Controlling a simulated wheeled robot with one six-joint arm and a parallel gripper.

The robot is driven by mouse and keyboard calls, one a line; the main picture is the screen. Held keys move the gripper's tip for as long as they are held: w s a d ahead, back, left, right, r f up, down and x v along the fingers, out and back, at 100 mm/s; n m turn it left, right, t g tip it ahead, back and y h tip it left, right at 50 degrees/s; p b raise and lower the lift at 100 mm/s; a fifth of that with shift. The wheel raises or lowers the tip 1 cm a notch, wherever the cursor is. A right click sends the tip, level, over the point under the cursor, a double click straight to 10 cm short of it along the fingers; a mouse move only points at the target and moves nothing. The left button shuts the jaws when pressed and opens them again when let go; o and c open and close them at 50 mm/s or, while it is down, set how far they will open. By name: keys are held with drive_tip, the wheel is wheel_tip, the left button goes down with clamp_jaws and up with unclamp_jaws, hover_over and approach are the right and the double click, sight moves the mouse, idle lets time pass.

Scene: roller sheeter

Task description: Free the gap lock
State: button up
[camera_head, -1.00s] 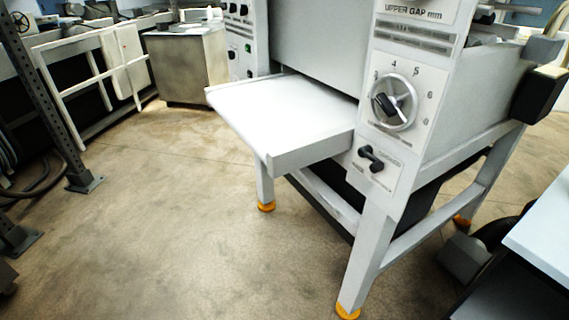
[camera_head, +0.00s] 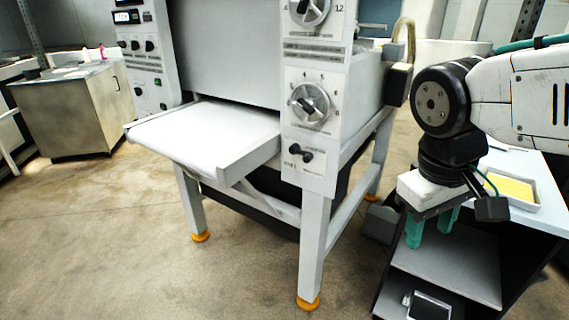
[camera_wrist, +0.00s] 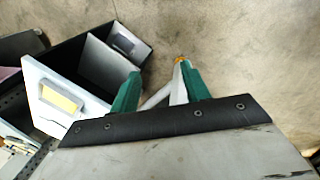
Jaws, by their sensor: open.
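The roller sheeter's front post carries a small black lever handle (camera_head: 300,153) on a white plate, below the lower gap dial (camera_head: 308,105). I take this lever to be the gap lock; the small lettering beside it is not readable. The dial has a round hand wheel with a dark knob. An upper dial (camera_head: 309,8) is partly cut off at the top. My gripper (camera_head: 431,228) points down at the right, apart from the machine, with its green fingers spread and empty. The wrist view shows the fingers (camera_wrist: 160,88) apart over the floor; the lever is not seen there.
A white feed table (camera_head: 205,135) juts out left of the post. A side table with a yellow-filled tray (camera_head: 512,190) and dark shelves stands beneath and right of my arm. The machine's legs have orange feet (camera_head: 307,303). Floor in front is clear.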

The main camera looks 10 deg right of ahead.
drive_tip(key=w+d+f+n+h, duration=0.15)
drive_tip(key=w+n+h, duration=0.35)
drive_tip(key=w, duration=0.5)
drive_tip(key=w+d+f+n+h, duration=0.15)
drive_tip(key=w+n+h, duration=0.3)
drive_tip(key=w, duration=0.65)
drive_tip(key=n+t+h, duration=0.1)
drive_tip(key=n+t, duration=1.2)
approach(306, 159)
drive_tip(key=x, duration=0.9)
drive_tip(key=shift+w+d+f, duration=0.1)
drive_tip(key=shift+w+d, duration=0.05)
drive_tip(key=shift+w, duration=0.05)
drive_tip(key=shift+c, duration=0.3)
clamp_jaws()
